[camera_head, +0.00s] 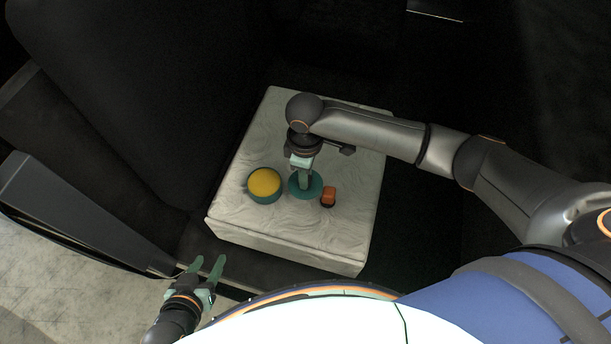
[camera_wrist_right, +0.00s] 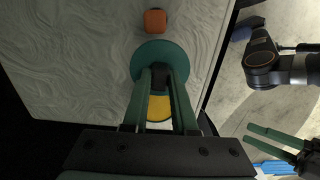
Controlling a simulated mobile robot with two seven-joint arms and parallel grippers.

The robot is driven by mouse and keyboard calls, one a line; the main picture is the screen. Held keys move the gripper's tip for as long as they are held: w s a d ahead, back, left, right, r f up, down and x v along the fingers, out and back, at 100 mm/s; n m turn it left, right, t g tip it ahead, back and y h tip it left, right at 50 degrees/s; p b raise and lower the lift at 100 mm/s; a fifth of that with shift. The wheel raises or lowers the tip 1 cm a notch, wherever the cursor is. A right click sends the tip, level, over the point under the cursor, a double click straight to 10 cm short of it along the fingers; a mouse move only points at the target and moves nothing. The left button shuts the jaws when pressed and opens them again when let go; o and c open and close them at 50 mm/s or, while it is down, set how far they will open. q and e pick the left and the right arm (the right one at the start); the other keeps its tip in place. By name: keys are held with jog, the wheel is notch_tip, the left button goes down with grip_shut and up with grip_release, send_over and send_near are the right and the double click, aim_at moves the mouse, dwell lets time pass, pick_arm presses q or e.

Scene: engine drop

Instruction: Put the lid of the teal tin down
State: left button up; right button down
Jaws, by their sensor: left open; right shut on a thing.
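The teal tin (camera_head: 258,196) stands on the pale block, its round top showing yellow. The teal lid (camera_head: 316,191) is a round disc just right of the tin, low over or on the block top; I cannot tell if it touches. My right gripper (camera_head: 304,184) is shut on the lid from above. In the right wrist view the lid (camera_wrist_right: 158,49) shows beyond the fingers of my right gripper (camera_wrist_right: 161,84), with the tin's yellow (camera_wrist_right: 159,108) between them. My left gripper (camera_head: 209,268) is open and empty, off the block's front left side.
A small orange block (camera_head: 328,194) with a dark base lies just right of the lid. The pale, wavy-patterned block (camera_head: 336,234) has free room at its front and back left. Dark panels surround it.

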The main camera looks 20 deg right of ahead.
jog(key=shift+f, duration=0.2)
jog(key=shift+f, duration=0.1)
jog(key=shift+f, duration=0.5)
jog(key=c, duration=0.7)
grip_release()
jog(key=shift+r, duration=0.1)
